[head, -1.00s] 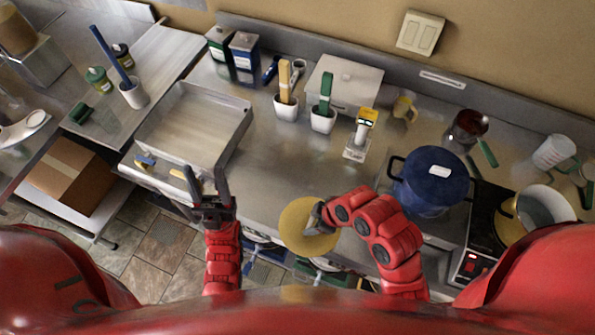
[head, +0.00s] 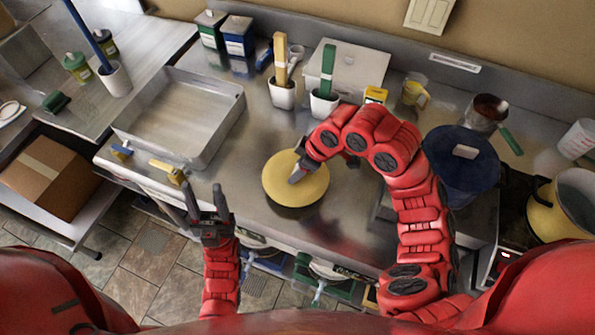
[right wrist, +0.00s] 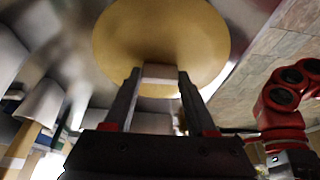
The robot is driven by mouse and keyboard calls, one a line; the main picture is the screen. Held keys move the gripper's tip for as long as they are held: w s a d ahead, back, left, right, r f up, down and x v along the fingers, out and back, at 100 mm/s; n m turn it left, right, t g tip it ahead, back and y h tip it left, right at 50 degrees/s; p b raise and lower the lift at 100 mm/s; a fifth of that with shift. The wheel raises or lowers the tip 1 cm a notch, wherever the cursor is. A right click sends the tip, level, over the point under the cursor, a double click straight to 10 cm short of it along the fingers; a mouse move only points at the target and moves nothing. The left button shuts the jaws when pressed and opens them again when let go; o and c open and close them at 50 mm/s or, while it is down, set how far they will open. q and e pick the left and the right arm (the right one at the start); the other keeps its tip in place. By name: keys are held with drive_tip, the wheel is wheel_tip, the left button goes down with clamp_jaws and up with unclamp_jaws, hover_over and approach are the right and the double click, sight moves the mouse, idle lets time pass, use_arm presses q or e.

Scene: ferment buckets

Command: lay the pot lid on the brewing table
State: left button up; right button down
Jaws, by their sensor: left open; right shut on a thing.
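The pot lid is a round yellow disc (head: 310,190) over the brewing table (head: 240,207) in the head view. It also fills the top middle of the right wrist view (right wrist: 160,40). My right gripper (head: 296,174) is shut on the lid's pale knob (right wrist: 160,72), with a finger on each side of it. A dark shadow shows under the lid's front edge; I cannot tell whether the lid touches the table. My left gripper (head: 207,200) is open and empty in front of the table's front edge.
A shallow metal tray (head: 215,130) stands left of the lid. White pots with tools (head: 281,95) (head: 323,105) and a white box (head: 350,65) stand behind it. Bare table lies between tray and lid.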

drive_tip(key=shift+w+a, duration=0.1)
drive_tip(key=shift+w, duration=0.5)
wheel_tip(320, 180, down, 3)
drive_tip(key=shift+r+p, duration=0.1)
drive_tip(key=shift+p, duration=0.75)
drive_tip(key=shift+f, duration=0.35)
drive_tip(key=shift+f, duration=0.1)
drive_tip(key=shift+f, duration=0.15)
drive_tip(key=shift+c, duration=1)
unclamp_jaws()
